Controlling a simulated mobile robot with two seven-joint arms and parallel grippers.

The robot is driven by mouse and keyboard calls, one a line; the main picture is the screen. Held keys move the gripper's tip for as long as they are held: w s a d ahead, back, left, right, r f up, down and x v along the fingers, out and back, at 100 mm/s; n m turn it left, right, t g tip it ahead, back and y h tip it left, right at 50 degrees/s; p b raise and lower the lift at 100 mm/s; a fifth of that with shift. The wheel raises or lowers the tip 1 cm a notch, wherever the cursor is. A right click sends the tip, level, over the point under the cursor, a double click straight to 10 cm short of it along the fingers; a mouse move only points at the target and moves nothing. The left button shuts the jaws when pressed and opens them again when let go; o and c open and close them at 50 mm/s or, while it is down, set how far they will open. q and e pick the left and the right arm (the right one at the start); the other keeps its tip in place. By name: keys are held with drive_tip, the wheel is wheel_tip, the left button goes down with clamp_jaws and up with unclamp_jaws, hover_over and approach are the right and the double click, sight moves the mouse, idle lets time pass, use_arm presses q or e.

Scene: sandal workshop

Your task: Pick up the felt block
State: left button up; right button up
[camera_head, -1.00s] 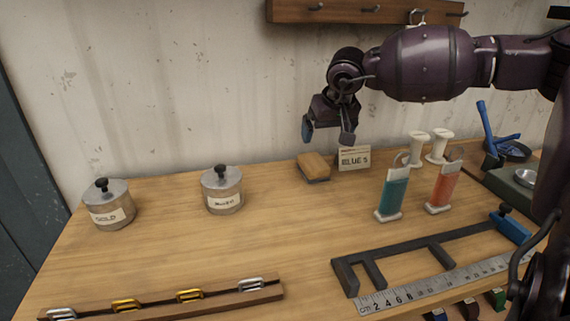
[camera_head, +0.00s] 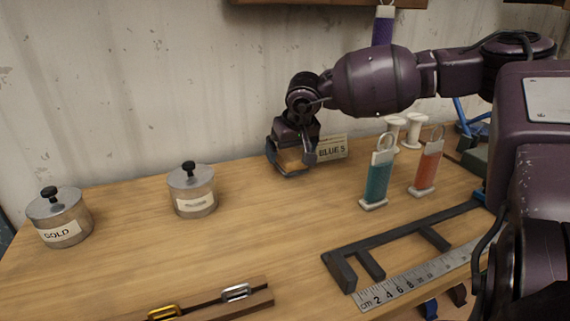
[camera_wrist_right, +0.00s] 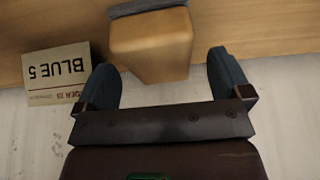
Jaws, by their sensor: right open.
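The felt block (camera_head: 290,159) has a tan wooden body with a grey felt layer on its underside. It sits on the bench near the back wall and is partly hidden by my right gripper in the head view. My right gripper (camera_head: 292,166) is open, with its fingers down around the block. In the right wrist view the block (camera_wrist_right: 150,47) lies between the two blue-grey fingertips of the gripper (camera_wrist_right: 165,85), with a gap on each side. My left gripper is not in view.
A "BLUE 5" card (camera_head: 332,148) stands just right of the block; it shows beside one finger in the wrist view (camera_wrist_right: 57,75). Teal (camera_head: 378,178) and orange (camera_head: 427,168) tagged vials stand farther right. Two lidded pots (camera_head: 191,190) are at left. A dark frame (camera_head: 345,270) lies in front.

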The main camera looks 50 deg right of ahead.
drive_tip(key=shift+x, duration=1.05)
drive_tip(key=shift+f, duration=0.15)
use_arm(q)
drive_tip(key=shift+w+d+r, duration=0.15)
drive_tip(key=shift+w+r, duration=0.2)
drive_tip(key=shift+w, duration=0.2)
use_arm(e)
drive_tip(key=shift+r, duration=0.25)
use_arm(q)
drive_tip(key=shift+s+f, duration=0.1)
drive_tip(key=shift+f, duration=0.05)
use_arm(e)
drive_tip(key=shift+f, duration=0.1)
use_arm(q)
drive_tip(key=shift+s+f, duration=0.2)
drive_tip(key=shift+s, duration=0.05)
use_arm(e)
drive_tip(key=shift+f, duration=0.15)
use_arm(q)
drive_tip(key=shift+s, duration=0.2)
use_arm(e)
drive_tip(key=shift+c, duration=0.3)
